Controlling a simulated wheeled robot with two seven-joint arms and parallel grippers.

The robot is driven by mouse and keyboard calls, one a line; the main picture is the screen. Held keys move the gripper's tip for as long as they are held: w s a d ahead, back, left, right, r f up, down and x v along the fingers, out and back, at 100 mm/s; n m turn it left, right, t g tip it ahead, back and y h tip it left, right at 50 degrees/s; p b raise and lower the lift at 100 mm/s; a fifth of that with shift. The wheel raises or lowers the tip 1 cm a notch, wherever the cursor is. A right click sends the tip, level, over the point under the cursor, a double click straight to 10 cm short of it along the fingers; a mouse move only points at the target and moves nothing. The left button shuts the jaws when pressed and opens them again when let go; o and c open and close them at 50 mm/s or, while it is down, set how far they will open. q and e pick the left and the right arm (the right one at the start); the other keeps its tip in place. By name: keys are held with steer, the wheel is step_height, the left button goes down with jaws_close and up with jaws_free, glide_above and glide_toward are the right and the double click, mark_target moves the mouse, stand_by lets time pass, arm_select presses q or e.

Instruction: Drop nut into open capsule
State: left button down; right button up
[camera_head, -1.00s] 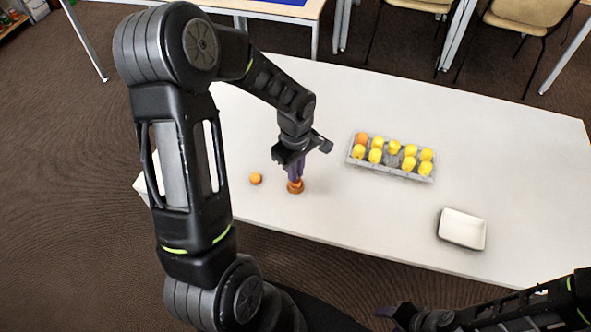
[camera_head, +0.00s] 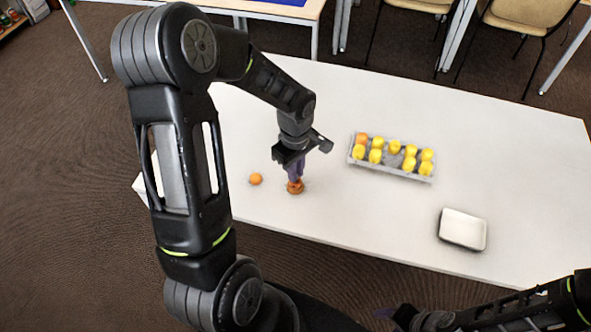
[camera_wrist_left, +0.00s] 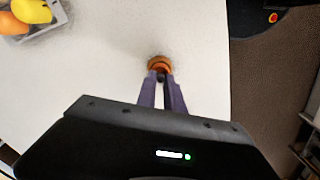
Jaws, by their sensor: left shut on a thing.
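My left gripper (camera_head: 295,180) points down at the near left of the table. It is shut, its purple fingertips close together at the open capsule (camera_head: 296,189), an orange-brown round piece with a ring-like rim. In the left wrist view the capsule (camera_wrist_left: 159,62) shows just beyond the fingertips (camera_wrist_left: 160,77). The nut is not clearly visible; what the fingertips hold is small and mostly hidden by them. A smaller orange rounded piece (camera_head: 255,179) lies on the table to the left of the capsule. My right gripper (camera_head: 393,312) is at the bottom edge; its opening cannot be made out.
A white square dish (camera_head: 462,229) sits near the table's front right. The white table (camera_head: 350,228) is clear between them.

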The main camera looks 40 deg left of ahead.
arm_select(q)
steer(key=shift+f+b, duration=0.4)
steer(key=shift+b, duration=0.1)
stand_by(0.5)
steer(key=c, duration=1.4)
jaws_free()
steer(key=shift+r, duration=0.15)
steer(key=shift+r+p, duration=1.8)
steer(key=shift+r, duration=1.1)
